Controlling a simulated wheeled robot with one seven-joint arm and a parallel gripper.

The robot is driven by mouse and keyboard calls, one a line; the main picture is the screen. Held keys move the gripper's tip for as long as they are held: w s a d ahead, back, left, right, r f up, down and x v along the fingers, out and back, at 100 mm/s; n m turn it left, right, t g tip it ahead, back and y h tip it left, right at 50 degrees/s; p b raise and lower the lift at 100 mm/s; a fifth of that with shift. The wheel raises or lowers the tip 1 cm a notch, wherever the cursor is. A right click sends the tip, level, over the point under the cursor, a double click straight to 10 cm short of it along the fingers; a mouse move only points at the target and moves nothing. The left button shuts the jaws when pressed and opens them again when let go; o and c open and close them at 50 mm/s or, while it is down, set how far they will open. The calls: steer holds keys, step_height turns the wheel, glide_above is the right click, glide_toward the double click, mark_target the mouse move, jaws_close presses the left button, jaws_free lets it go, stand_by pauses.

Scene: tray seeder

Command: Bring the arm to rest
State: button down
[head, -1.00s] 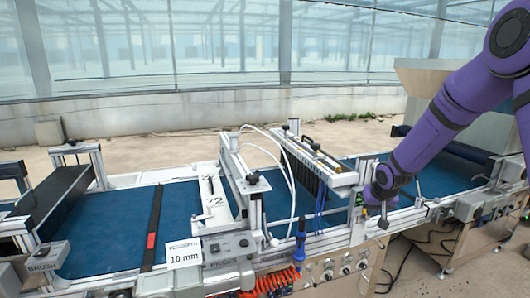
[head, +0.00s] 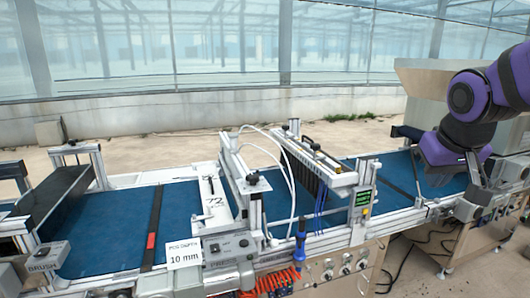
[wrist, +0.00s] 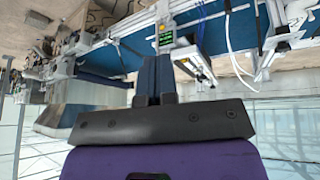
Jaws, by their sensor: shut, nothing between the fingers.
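My purple arm (head: 445,146) is at the right of the head view, folded above the right end of the seeder line. My gripper (wrist: 153,62) shows in the wrist view with its two dark fingers together and nothing between them. The fingers stand in front of the blue belt in that picture, and I cannot tell their exact gap to it. In the head view the fingers are hard to make out against the arm and the machine.
The blue belt (head: 105,222) runs across the seeder line. A white frame with a green display (head: 363,198) stands left of my arm. A blue-handled tool (head: 300,238) hangs at the front.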

steer(key=s+a+r+y, duration=0.1)
steer(key=s, duration=1.4)
steer(key=shift+a+r+n, duration=0.25)
steer(key=shift+r+n, duration=0.05)
steer(key=shift+w, duration=0.1)
stand_by(0.6)
